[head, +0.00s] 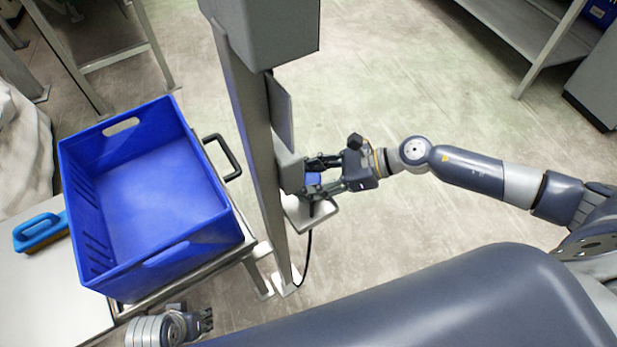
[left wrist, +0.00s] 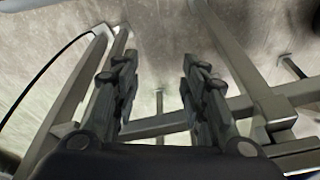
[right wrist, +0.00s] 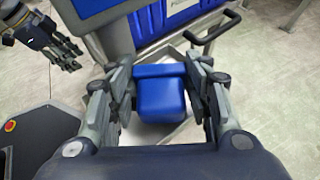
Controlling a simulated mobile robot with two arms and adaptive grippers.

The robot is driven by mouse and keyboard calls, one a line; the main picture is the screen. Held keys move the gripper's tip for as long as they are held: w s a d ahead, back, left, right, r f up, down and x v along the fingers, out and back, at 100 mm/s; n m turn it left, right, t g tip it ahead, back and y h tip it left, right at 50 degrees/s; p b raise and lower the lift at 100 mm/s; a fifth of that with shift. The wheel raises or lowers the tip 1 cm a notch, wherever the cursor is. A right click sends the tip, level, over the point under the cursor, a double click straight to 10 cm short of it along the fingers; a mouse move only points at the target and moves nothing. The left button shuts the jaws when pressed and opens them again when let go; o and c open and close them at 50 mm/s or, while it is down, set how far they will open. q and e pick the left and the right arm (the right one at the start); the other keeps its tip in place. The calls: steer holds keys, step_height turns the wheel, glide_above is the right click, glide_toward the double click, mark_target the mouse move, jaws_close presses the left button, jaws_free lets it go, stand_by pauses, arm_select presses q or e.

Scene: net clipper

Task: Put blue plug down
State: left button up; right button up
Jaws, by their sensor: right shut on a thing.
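The blue plug (head: 314,179) is between the fingers of my right gripper (head: 315,176), beside the grey post. In the right wrist view the plug (right wrist: 160,95) is a blue block with a wider top lip, and both fingers (right wrist: 160,82) close on its sides. A small pale tray (head: 320,216) on the post lies just below the plug; I cannot tell whether they touch. My left gripper (head: 207,320) is low at the bottom left of the head view. In the left wrist view its fingers (left wrist: 158,62) are apart with nothing between them.
The grey post (head: 252,130) carries a box (head: 265,40) on top. A black cable (head: 308,255) hangs below the tray. A blue crate (head: 150,200) stands on a table at left, with a blue-handled brush (head: 40,230) beside it.

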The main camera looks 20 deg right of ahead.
arm_select(q)
steer(key=shift+r, duration=0.4)
arm_select(e)
steer(key=shift+f, duration=0.2)
arm_select(q)
steer(key=shift+r, duration=0.1)
arm_select(e)
steer(key=o, duration=1.2)
arm_select(q)
steer(key=shift+w+r, duration=0.1)
steer(key=shift+r, duration=0.35)
steer(key=shift+s+f, duration=0.2)
steer(key=shift+f, duration=0.05)
arm_select(e)
steer(key=shift+r, duration=0.1)
